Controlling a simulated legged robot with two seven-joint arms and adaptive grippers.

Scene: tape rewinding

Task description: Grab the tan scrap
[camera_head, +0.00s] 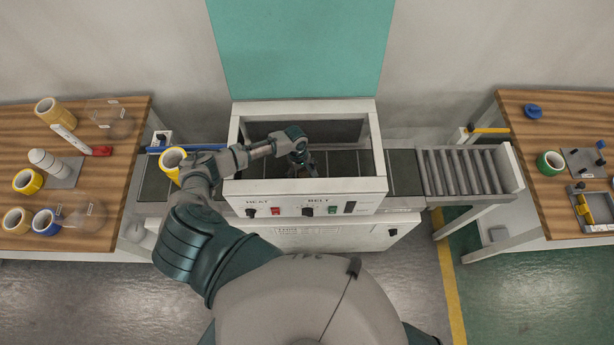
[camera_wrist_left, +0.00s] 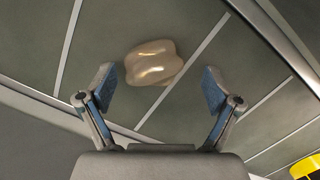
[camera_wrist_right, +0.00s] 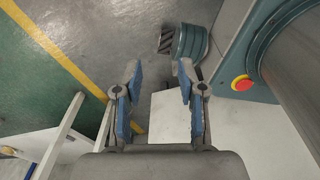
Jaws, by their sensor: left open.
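The tan scrap (camera_wrist_left: 153,62) is a glossy crumpled piece lying on the dark slatted conveyor belt (camera_wrist_left: 215,75), as the left wrist view shows. My left gripper (camera_wrist_left: 155,88) is open, with the scrap ahead of and between its fingertips, apart from them. In the head view my left gripper (camera_head: 300,158) reaches down inside the white machine frame, and the scrap is hidden there. My right gripper (camera_wrist_right: 158,72) shows only in the right wrist view. Its fingers are apart and empty, above the floor and a pale surface.
The white machine (camera_head: 310,187) has walls around my left gripper and a raised teal panel (camera_head: 300,45) behind. A yellow roll (camera_head: 173,162) stands left of the opening. Wooden tables with tape rolls flank it. The roller section (camera_head: 462,172) at right is clear.

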